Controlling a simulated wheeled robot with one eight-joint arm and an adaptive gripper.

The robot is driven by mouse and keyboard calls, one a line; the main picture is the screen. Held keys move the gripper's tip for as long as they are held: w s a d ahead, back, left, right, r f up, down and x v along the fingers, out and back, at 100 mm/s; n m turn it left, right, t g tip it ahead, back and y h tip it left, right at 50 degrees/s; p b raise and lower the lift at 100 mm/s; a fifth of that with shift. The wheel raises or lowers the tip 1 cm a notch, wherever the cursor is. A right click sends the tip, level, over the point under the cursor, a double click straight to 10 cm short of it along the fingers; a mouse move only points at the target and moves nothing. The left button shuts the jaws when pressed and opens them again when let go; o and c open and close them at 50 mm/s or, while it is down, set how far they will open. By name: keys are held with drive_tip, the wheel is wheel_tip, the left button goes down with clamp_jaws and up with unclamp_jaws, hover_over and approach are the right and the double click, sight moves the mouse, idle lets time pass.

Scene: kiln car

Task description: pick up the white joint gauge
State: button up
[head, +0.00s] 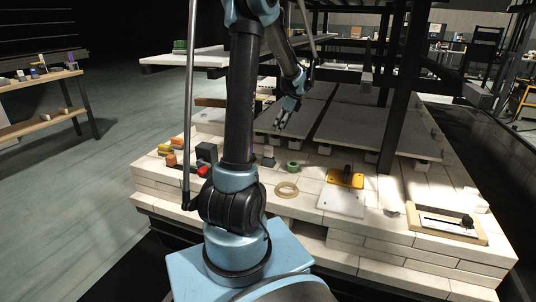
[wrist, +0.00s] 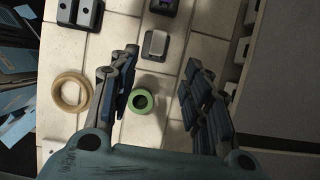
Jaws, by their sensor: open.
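A small pale block with a dark surround (wrist: 155,44) lies on the pale bricks in the wrist view, ahead of my fingertips and apart from them. I take it for the white joint gauge, but cannot be sure. In the head view a small grey piece (head: 268,161) beside my arm seems to be the same thing. My gripper (wrist: 160,76) is open and empty, its fingers either side of a green ring (wrist: 142,101) as seen from above. In the head view my gripper (head: 282,121) hangs above the brick deck, pointing down.
A white plate (head: 342,200) and yellow piece (head: 345,178) lie right of the rings. Dark posts (head: 396,105) and grey slabs (head: 352,127) stand close to my gripper.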

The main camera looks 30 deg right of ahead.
sight(269, 148)
drive_tip(key=x, duration=1.4)
drive_tip(key=shift+a+f, duration=0.1)
drive_tip(key=shift+f, duration=0.15)
clamp_jaws()
